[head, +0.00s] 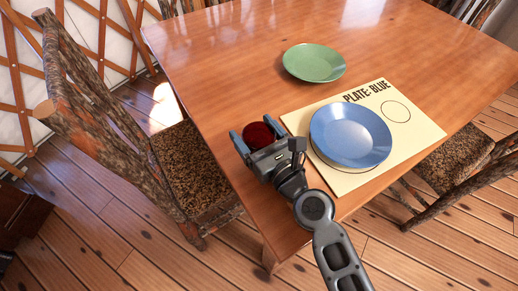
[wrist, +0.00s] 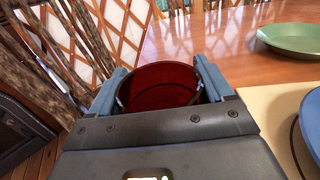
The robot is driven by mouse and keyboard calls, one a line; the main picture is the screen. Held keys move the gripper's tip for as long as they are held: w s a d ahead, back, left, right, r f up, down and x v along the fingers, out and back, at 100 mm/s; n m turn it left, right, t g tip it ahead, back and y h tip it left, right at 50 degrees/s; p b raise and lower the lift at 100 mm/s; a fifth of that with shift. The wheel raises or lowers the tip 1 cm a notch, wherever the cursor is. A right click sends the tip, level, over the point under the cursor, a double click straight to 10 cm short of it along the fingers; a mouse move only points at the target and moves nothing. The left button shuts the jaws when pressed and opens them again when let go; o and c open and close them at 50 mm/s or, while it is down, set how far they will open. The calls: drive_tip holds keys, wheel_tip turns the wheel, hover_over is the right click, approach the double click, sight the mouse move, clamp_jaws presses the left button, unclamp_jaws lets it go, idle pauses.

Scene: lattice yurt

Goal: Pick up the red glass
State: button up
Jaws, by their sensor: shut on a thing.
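The red glass (head: 259,134) is dark red and round, near the left edge of the table. My gripper (head: 256,130) is shut on it, with one blue-grey finger on each side. In the wrist view the red glass (wrist: 158,86) shows its open rim between the two fingers of my gripper (wrist: 160,90). Its lower part is hidden behind the gripper body. I cannot tell whether its base touches the table.
A blue plate (head: 350,134) lies on a cream placemat (head: 424,125) marked "PLATE: BLUE", right of my gripper. A green plate (head: 314,62) lies farther back on the wooden table (head: 215,50). Chairs stand at the left (head: 190,165) and right (head: 452,160).

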drive_tip(key=shift+c, duration=0.6)
